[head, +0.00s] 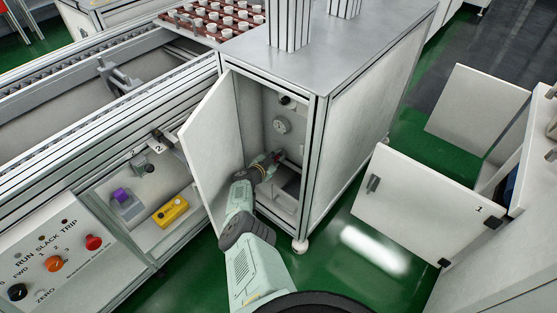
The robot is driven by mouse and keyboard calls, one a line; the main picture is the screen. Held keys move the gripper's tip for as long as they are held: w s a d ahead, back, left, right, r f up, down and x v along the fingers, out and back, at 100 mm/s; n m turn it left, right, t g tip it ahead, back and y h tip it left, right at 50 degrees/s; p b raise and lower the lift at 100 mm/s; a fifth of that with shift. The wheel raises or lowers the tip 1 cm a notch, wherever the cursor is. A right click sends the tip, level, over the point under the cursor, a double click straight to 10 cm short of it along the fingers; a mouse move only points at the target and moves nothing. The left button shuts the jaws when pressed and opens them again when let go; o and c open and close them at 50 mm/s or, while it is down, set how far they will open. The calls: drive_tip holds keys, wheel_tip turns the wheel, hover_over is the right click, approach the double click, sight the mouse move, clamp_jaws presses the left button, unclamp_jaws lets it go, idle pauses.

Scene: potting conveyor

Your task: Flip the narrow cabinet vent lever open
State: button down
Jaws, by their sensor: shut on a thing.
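The narrow cabinet (345,130) stands in the middle with its door (210,150) swung open to the left. My arm reaches into the opening from below. My gripper (274,158) is inside, close to the back panel, and shut on a small part with red on it, which I take to be the vent lever (278,153). The lever is mostly hidden by the gripper, and its angle cannot be made out. A round dial (281,125) and a dark knob (285,101) sit above it on the panel.
The cabinet's right front post (312,170) borders the opening closely. A control panel (55,265) with knobs is at lower left; a yellow box (171,211) and a purple-topped item (122,196) lie on a shelf. Another open door (415,205) stands at right, over green floor.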

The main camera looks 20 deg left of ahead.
drive_tip(key=shift+a+n, duration=0.15)
drive_tip(key=shift+n, duration=0.35)
idle(0.4)
drive_tip(key=c, duration=1.6)
unclamp_jaws()
